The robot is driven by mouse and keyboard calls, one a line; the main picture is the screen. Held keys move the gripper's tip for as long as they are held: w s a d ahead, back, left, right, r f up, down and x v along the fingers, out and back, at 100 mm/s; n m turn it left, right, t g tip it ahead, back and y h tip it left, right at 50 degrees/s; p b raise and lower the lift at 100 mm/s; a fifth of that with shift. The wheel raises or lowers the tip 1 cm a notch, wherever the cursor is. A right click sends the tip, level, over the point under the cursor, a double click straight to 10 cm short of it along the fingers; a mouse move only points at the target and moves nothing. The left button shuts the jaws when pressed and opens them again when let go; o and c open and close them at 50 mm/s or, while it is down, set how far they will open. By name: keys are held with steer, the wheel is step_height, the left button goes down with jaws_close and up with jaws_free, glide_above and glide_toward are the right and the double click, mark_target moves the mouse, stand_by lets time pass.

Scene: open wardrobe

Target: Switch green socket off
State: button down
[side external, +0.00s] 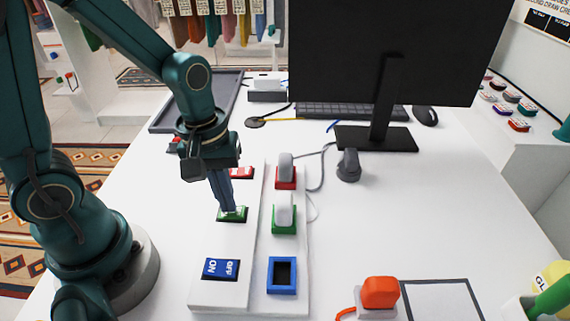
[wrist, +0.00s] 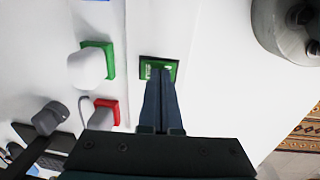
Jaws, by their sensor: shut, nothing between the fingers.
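The green switch (side external: 233,214) sits on the white power strip, between the red switch (side external: 241,172) and the blue switch (side external: 221,268). My gripper (side external: 229,208) is shut and empty, pointing down with its fingertips at the green switch, seemingly touching it. In the wrist view, the tips (wrist: 160,78) cover part of the green switch (wrist: 166,66), so its label and tilt cannot be read. The green socket (side external: 284,219) is beside it on the right, with a white plug (side external: 284,208) in it.
The red socket (side external: 286,180) also holds a plug; the blue socket (side external: 282,274) is empty. A loose dark plug (side external: 348,165) lies to the right. The monitor (side external: 385,60) and keyboard (side external: 345,110) stand behind. An orange plug (side external: 380,292) is at the front right. The desk's middle right is clear.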

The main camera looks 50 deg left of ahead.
step_height(320, 180, up, 14)
steer(key=s+a, duration=0.1)
stand_by(0.8)
steer(key=shift+s, duration=0.1)
steer(key=shift+w+d, duration=0.45)
steer(key=shift+w, duration=0.05)
steer(key=shift+f, duration=0.1)
glide_toward(219, 212)
steer(key=w+d+f, duration=0.1)
steer(key=f, duration=0.1)
steer(key=w+d+f, duration=0.1)
steer(key=f, duration=0.1)
steer(key=d+f, duration=0.1)
steer(key=f, duration=0.1)
steer(key=shift+w+f, duration=0.25)
steer(key=shift+w, duration=0.15)
